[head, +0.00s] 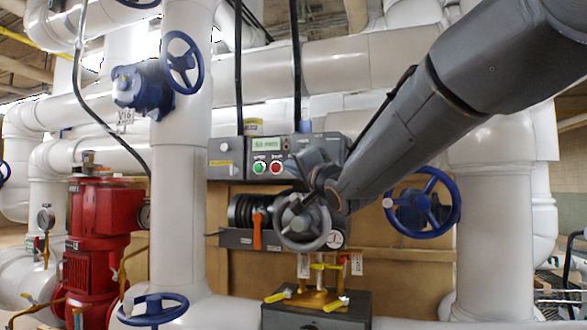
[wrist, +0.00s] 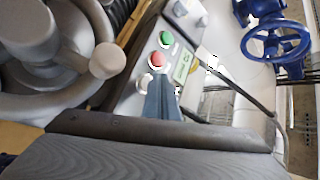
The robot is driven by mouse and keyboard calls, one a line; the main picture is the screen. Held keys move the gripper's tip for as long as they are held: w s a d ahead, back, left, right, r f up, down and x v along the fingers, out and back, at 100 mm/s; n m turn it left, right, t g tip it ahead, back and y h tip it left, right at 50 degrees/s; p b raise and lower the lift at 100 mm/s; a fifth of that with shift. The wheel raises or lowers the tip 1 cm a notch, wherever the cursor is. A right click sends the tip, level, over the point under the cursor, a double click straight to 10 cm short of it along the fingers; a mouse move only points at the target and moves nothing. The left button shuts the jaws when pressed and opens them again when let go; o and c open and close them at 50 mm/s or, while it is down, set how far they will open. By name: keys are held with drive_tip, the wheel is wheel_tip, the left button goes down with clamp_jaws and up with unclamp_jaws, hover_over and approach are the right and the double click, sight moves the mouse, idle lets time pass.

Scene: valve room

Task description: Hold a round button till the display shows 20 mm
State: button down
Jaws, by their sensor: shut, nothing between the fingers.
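A grey control box carries a small lit display (head: 266,144); its figure is blurred, perhaps 53 mm. Below the display are a round green button (head: 259,168) and a round red button (head: 276,167). In the wrist view the green button (wrist: 165,38), the red button (wrist: 157,59) and a pale round button (wrist: 146,80) stand in a row, with the display (wrist: 182,67) beside them. My gripper (wrist: 163,82) is shut and empty, its fingertips close to the pale button and below the red one. I cannot tell whether they touch the panel. In the head view my wrist hides the box's right part.
A grey handwheel (head: 302,222) sits just below the box and looms close in the wrist view (wrist: 50,45). An orange lever (head: 257,232) is left of it. A blue handwheel (head: 422,203) is to the right. White pipes and a red pump (head: 92,240) stand left.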

drive_tip(key=shift+w, duration=0.2)
idle(0.6)
drive_tip(key=shift+w+d, duration=0.15)
drive_tip(key=shift+w, duration=0.1)
drive_tip(key=shift+w+d+p, duration=0.15)
drive_tip(key=shift+w+p, duration=0.25)
idle(2.5)
drive_tip(key=shift+s, duration=0.15)
idle(1.7)
drive_tip(key=shift+s+a, duration=0.3)
drive_tip(key=shift+s, duration=0.35)
drive_tip(key=shift+s, duration=0.1)
drive_tip(key=shift+s+a+b, duration=0.2)
drive_tip(key=shift+s+a, duration=0.1)
drive_tip(key=shift+s, duration=0.45)
drive_tip(key=shift+s+a+b, duration=0.15)
drive_tip(key=shift+s+a, duration=0.1)
drive_tip(key=shift+s, duration=0.55)
drive_tip(key=shift+s+a+b, duration=0.2)
drive_tip(key=shift+s+a, duration=0.1)
drive_tip(key=shift+s, duration=0.45)
